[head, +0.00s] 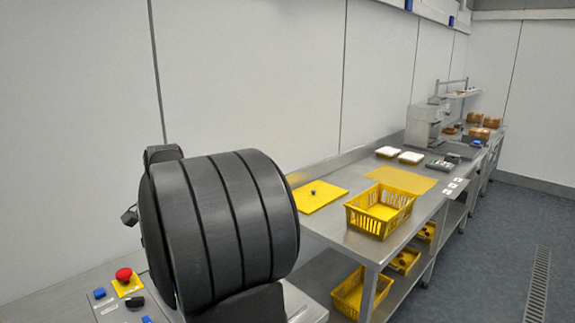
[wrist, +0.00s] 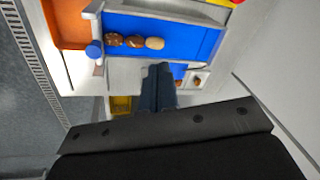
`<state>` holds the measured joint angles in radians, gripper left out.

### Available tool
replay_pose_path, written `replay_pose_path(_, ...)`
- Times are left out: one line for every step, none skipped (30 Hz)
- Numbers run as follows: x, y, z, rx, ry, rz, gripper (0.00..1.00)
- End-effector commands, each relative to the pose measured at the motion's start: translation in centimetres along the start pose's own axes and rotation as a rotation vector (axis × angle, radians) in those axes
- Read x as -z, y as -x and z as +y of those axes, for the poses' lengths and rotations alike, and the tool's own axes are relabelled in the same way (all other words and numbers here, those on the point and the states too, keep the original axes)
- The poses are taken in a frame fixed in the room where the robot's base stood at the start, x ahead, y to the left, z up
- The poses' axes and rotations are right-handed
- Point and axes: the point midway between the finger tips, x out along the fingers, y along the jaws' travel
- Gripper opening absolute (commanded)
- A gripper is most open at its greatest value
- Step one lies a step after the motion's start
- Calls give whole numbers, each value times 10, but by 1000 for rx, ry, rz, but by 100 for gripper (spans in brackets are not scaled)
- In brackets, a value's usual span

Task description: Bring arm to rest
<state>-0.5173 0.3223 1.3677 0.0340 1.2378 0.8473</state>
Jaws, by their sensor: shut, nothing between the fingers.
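My gripper (wrist: 159,68) shows in the wrist view as two dark fingers side by side, shut and empty. It points toward the near edge of a blue surface (wrist: 180,38) and appears apart from it. On that surface lie a row of dates, two brown (wrist: 125,41) and one pale tan (wrist: 155,43). In the head view my own large dark arm part fills the left foreground, and the gripper does not show there.
An orange bin (wrist: 68,22) borders the blue surface. In the head view, a steel bench (head: 345,228) carries a yellow basket (head: 379,209), a yellow board (head: 318,196) with a dark object, and white trays (head: 411,157). A red button (head: 124,275) is at lower left.

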Motion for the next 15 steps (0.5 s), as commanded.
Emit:
replay_pose_path(2,4,6,-18,-44,-9,0)
replay_pose_path(2,7,10,-30,-73,-15,0)
replay_pose_path(3,10,14,-47,-111,-23,0)
replay_pose_path(4,12,18,-59,-139,-28,0)
replay_pose_path(4,14,22,-72,-167,-34,0)
replay_pose_path(4,17,26,-89,-203,-41,0)
replay_pose_path(4,19,29,-101,-229,-45,0)
replay_pose_path(5,22,32,-113,-254,-50,0)
replay_pose_path(5,25,37,-128,-287,-54,0)
replay_pose_path(5,27,39,-138,-310,-57,0)
replay_pose_path(6,29,42,-148,-330,-60,0)
replay_pose_path(6,31,45,-161,-355,-63,0)
replay_pose_path(6,32,47,-169,-372,-65,0)
replay_pose_path(5,34,49,-177,-387,-67,0)
replay_pose_path(6,35,51,-185,-404,-68,0)
